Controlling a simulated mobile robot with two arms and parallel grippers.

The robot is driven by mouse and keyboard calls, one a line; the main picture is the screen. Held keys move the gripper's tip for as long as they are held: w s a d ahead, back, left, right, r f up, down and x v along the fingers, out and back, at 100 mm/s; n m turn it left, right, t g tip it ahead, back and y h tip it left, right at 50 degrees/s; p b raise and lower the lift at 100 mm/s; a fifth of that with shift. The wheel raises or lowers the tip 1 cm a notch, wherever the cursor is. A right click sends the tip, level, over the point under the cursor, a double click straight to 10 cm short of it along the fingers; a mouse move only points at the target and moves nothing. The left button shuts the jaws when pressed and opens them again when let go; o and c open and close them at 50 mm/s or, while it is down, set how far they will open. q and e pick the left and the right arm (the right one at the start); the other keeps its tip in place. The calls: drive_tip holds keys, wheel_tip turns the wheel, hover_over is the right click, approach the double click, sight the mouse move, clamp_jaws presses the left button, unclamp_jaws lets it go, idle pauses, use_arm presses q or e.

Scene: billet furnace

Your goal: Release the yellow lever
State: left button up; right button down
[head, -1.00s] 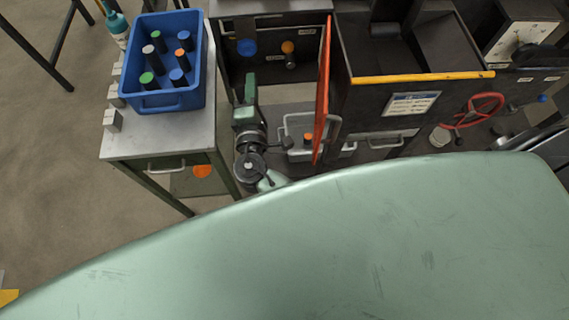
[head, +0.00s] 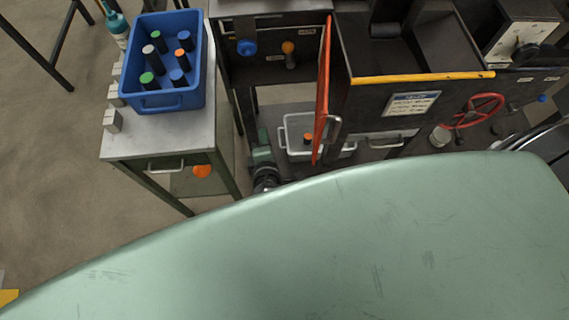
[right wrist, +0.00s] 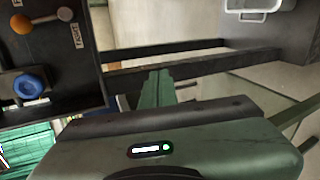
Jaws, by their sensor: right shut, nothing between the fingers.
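A lever with a yellow-orange knob (head: 288,47) is on the dark front panel at top centre in the head view. In the right wrist view its orange-yellow knob (right wrist: 20,24) is at the upper left, with a metal rod running right to a pale round end. My right gripper (head: 262,135) is low in front of the panel, below the lever and apart from it. In the right wrist view its green fingers (right wrist: 157,78) are shut and empty, to the right of and below the lever. My left gripper is not in view.
A blue knob (head: 246,47) is left of the lever. A blue crate (head: 170,103) with several cylinders stands on a metal table (head: 205,135) at left. An open red-orange door (head: 323,90) and a red handwheel (head: 480,109) are at right. A grey tray (head: 285,130) lies below.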

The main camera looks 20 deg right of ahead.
drive_tip(key=s+d+f+m+g+y, duration=0.1)
drive_tip(key=s+f+g, duration=0.1)
drive_tip(key=s+f, duration=0.2)
drive_tip(key=s+d+f+m+g+p, duration=0.1)
drive_tip(key=s+f, duration=0.3)
drive_tip(key=f, duration=0.6)
drive_tip(key=shift+s+d+f+g+y, duration=0.25)
drive_tip(key=shift+d+g+y, duration=0.15)
drive_tip(key=shift+g, duration=0.4)
